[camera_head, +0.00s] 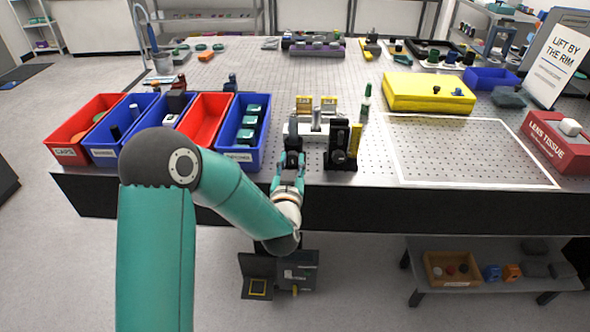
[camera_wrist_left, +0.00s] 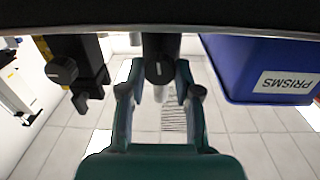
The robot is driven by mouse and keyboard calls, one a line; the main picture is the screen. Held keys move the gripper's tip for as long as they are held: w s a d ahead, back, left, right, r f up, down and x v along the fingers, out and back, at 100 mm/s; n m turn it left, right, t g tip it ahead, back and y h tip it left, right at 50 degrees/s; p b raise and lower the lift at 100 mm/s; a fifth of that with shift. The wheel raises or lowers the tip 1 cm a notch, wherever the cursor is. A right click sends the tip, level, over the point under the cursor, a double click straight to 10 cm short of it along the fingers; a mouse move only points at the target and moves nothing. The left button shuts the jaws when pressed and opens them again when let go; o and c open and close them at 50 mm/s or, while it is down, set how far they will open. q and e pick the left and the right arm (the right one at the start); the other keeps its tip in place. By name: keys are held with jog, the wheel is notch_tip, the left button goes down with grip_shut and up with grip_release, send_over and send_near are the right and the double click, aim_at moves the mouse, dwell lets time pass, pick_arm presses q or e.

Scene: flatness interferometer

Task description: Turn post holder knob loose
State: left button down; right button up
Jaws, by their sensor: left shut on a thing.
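My left gripper (camera_head: 290,165) reaches up to the table's front edge, at a black post holder (camera_head: 293,143). In the left wrist view its two fingers (camera_wrist_left: 159,88) stand on either side of the dark round post holder knob (camera_wrist_left: 159,69). The gripper is shut on this knob; the exact contact is hard to make out. The post holder (camera_wrist_left: 160,45) rises behind the knob, with a pale post end below it in the picture. My right gripper is not in view.
A black and yellow mount (camera_head: 341,147) with its own knob (camera_wrist_left: 62,69) stands close beside the post holder. A blue prisms bin (camera_head: 243,154) is on the other side, also in the left wrist view (camera_wrist_left: 235,68). A white-outlined area (camera_head: 465,150) at right is clear.

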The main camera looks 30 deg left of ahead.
pick_arm(q)
jog(key=n+b, duration=1.3)
jog(key=b, duration=0.6)
jog(key=shift+w+f+y+b, duration=0.1)
jog(key=shift+f+y+b, duration=0.05)
jog(key=shift+y+b, duration=0.2)
jog(key=n+b, duration=0.2)
jog(key=n, duration=0.1)
jog(key=shift+r+n+b, duration=0.25)
jog(key=shift+n+b, duration=0.05)
jog(key=shift+b, duration=0.15)
jog(key=c, duration=0.8)
grip_release()
jog(key=shift+w+f, duration=0.1)
jog(key=v, duration=1.2)
